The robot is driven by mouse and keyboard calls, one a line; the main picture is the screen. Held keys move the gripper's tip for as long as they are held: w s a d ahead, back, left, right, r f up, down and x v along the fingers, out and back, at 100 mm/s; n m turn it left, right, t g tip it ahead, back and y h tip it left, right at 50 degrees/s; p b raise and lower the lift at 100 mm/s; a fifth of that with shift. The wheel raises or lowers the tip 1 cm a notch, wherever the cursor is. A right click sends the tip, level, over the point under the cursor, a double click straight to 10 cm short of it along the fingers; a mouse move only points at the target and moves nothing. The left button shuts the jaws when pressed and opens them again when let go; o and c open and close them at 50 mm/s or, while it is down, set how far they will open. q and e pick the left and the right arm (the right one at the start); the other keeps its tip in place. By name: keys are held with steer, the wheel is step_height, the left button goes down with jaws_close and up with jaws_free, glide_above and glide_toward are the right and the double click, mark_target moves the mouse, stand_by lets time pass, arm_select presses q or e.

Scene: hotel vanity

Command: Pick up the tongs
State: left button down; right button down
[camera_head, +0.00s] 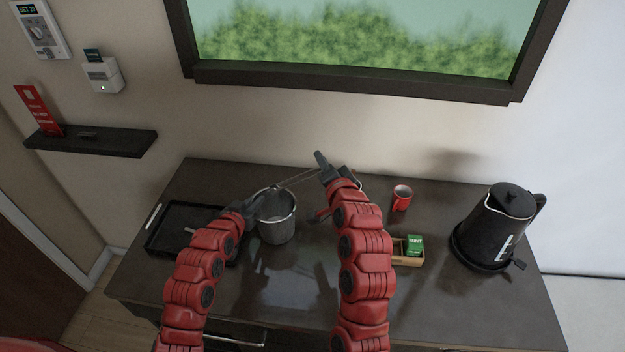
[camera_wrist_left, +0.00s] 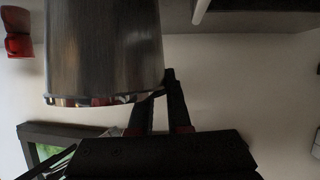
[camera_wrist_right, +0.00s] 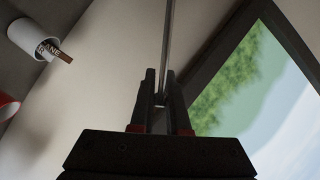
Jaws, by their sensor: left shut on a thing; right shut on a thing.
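The metal ice bucket (camera_head: 277,228) stands upright on the dark vanity, left of centre. My left gripper (camera_head: 252,206) is shut on the bucket's rim at its left side; the bucket wall (camera_wrist_left: 105,45) fills much of the left wrist view. The thin silver tongs (camera_head: 300,178) reach from my right gripper (camera_head: 324,168) toward the bucket's far rim. My right gripper is shut on the tongs, which run up between its fingers in the right wrist view (camera_wrist_right: 167,40). Whether the tongs' far end touches the bucket cannot be told.
A black tray (camera_head: 165,245) lies at the left. A red cup (camera_head: 402,197), a wooden box with green packets (camera_head: 414,246) and a black kettle (camera_head: 495,225) stand at the right. A white cup with sachets shows in the right wrist view (camera_wrist_right: 28,42). The front middle is clear.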

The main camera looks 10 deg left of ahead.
arm_select(q)
steer(key=shift+f, duration=0.2)
arm_select(e)
steer(key=d+r+n+h, duration=0.1)
steer(key=d+n, duration=0.1)
steer(key=d, duration=1.8)
steer(key=shift+s+d+r+n+g+h, duration=0.15)
steer(key=shift+s+d+n+g+h, duration=0.15)
steer(key=shift+s+d+g+h, duration=0.1)
arm_select(q)
steer(key=c, duration=0.8)
jaws_free()
steer(key=shift+w, duration=0.1)
arm_select(e)
steer(key=shift+w, duration=0.15)
arm_select(q)
steer(key=shift+r, duration=0.1)
steer(key=v, duration=1.2)
